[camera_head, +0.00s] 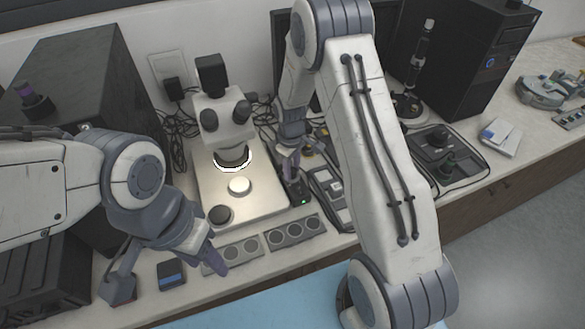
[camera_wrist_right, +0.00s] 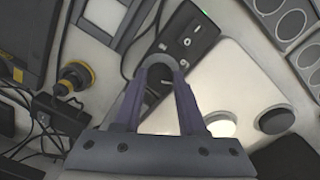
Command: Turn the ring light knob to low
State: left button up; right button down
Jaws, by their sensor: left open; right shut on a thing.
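The ring light (camera_head: 233,160) glows white under the head of the white microscope (camera_head: 224,118). Its black control box (camera_head: 301,191) stands beside the microscope base with a green lamp lit; it also shows in the right wrist view (camera_wrist_right: 190,42). The knob's setting cannot be read. My left gripper (camera_head: 212,258) is open and empty above the bench front.
Grey panels with round wells (camera_head: 291,232) lie before the microscope. A small black and blue box (camera_head: 171,274) sits near the front edge. Cables and black equipment crowd the right of the microscope. A black computer tower (camera_head: 470,55) stands farther right.

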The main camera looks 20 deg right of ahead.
aim_at(292, 172)
jog(key=shift+w+r+n, duration=0.1)
jog(key=shift+n, duration=0.3)
jog(key=shift+c, duration=2.4)
grip_release()
notch_tip(292, 172, up, 10)
jog(key=b, duration=0.2)
jog(key=shift+r, duration=0.2)
jog(key=shift+s+a, duration=0.1)
jog(key=shift+s, duration=0.1)
